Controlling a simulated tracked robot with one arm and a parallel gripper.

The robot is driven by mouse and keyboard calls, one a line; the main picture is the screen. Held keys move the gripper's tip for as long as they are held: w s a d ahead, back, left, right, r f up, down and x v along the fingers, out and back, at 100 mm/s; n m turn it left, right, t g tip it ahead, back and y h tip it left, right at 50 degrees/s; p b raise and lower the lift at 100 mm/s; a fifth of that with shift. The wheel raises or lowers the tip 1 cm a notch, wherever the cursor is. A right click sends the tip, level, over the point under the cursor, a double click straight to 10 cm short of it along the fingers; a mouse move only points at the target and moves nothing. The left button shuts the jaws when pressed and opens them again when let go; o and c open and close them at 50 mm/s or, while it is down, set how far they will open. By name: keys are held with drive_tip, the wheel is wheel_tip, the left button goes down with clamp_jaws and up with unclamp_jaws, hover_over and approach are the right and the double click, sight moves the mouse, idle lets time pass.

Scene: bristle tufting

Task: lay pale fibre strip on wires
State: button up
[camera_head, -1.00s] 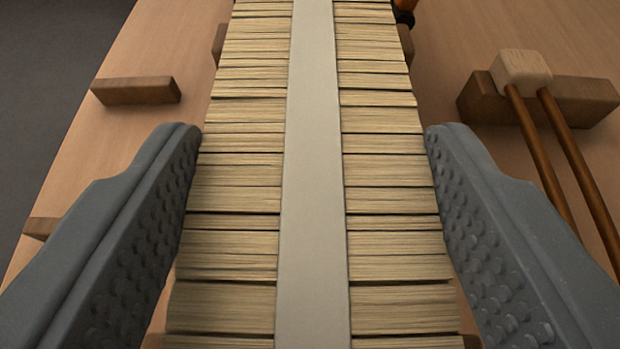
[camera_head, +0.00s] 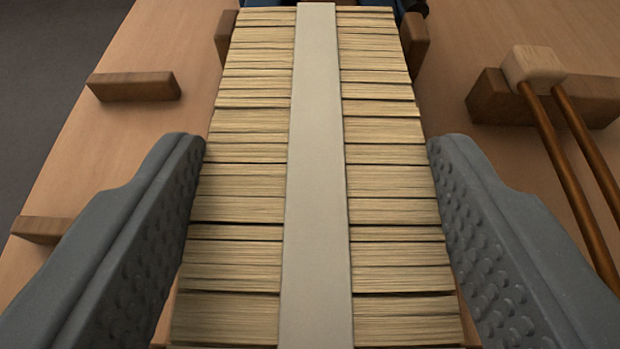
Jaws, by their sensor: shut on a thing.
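The pale fibre strip (camera_head: 245,180) is a long row of straw-coloured fibre bundles with a smooth off-white band (camera_head: 318,180) down its middle. It runs from the bottom of the view to the top, where its far end shows. My gripper (camera_head: 316,145) has one grey, studded jaw at each side of the strip and is shut on it across its width. Two copper-brown wires (camera_head: 575,165) run side by side at the right, apart from the strip. Their far ends meet a pale wooden block (camera_head: 533,66).
A dark wooden block (camera_head: 595,100) sits under the wires' far end. Small wooden blocks stand at left (camera_head: 134,86) and lower left (camera_head: 40,229). Others flank the strip's far end, with something dark blue behind it. Bare tabletop (camera_head: 470,30) lies between strip and wires.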

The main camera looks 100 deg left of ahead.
drive_tip(key=shift+w+f, duration=0.1)
drive_tip(key=shift+f, duration=0.4)
drive_tip(key=o, duration=1.1)
drive_tip(key=shift+r, duration=0.1)
drive_tip(key=shift+o, duration=0.2)
drive_tip(key=shift+w+r, duration=0.1)
drive_tip(key=shift+w, duration=0.05)
drive_tip(key=shift+r, duration=0.25)
wheel_tip(320, 180, up, 3)
drive_tip(key=shift+d+f+p, duration=0.1)
drive_tip(key=shift+p, duration=0.35)
drive_tip(key=s+d, duration=0.4)
drive_tip(key=s, duration=0.3)
drive_tip(key=s+d+r, duration=0.1)
drive_tip(key=s+d, duration=0.2)
drive_tip(key=s, duration=0.4)
drive_tip(key=shift+s+d+r, duration=0.15)
drive_tip(key=shift+s+d, duration=0.1)
drive_tip(key=shift+d, duration=0.15)
